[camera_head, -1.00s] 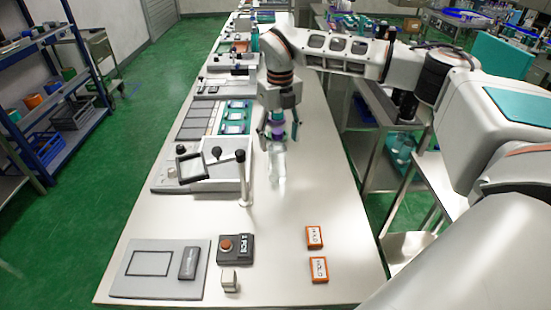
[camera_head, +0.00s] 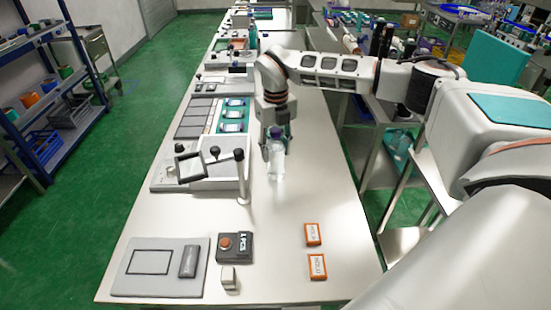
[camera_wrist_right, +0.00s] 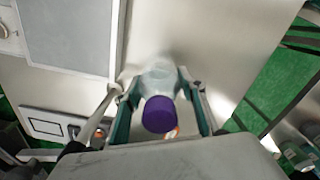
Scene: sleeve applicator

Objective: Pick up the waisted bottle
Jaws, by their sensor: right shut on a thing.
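The waisted bottle (camera_head: 276,160) is clear with a purple cap and appears upright over the white table, beside the lever device. My right gripper (camera_head: 277,143) comes down from above and is shut on the bottle. In the right wrist view the purple cap (camera_wrist_right: 160,114) lies between the two teal-edged fingers, with the clear body beyond it. Whether the bottle's base touches the table is hard to tell. My left gripper is not in view.
A grey device with a lever post (camera_head: 241,175) stands close left of the bottle. Two orange-and-white boxes (camera_head: 313,234) lie nearer on the right. A dark button box (camera_head: 234,247) and a grey pad (camera_head: 160,267) are at the front. The table between is clear.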

